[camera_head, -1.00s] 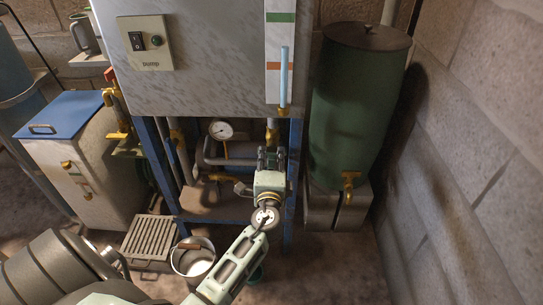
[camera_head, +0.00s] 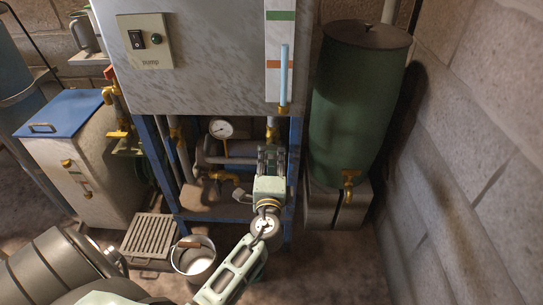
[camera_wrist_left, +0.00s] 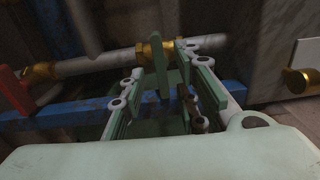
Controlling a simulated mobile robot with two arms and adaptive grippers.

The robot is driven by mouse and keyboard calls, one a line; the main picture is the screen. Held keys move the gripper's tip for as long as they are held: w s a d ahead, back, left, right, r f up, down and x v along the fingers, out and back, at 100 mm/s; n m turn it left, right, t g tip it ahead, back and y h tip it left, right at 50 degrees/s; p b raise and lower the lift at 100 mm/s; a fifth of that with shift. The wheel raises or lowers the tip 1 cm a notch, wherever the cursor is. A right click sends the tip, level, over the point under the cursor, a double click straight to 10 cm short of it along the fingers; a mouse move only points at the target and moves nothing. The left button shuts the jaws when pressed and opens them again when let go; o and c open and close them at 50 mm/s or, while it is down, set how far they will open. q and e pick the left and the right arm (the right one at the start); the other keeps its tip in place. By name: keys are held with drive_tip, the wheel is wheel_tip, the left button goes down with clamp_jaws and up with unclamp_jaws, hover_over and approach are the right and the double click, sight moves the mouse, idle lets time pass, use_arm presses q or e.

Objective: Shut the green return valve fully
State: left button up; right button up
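The green return valve shows in the left wrist view as a brass body (camera_wrist_left: 151,50) on a pipe, with what looks like its upright green handle (camera_wrist_left: 161,82). My left gripper (camera_wrist_left: 165,78) is open there, its fingers on either side of that handle. I cannot tell whether either finger touches it. In the head view my left gripper (camera_head: 271,157) reaches in under the grey cabinet, in front of the pipes, and hides the valve. My right gripper is not in view.
A red valve handle (camera_wrist_left: 14,92) is on the same pipe. A blue frame bar (camera_wrist_left: 75,114) runs below it. A pressure gauge (camera_head: 221,129) and brass fittings are left of my gripper. A green tank (camera_head: 357,105) stands right, a bucket (camera_head: 194,258) below left.

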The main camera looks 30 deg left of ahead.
use_arm(q)
drive_tip(key=v, duration=0.9)
drive_tip(key=shift+s, duration=0.35)
drive_tip(key=shift+d, duration=0.1)
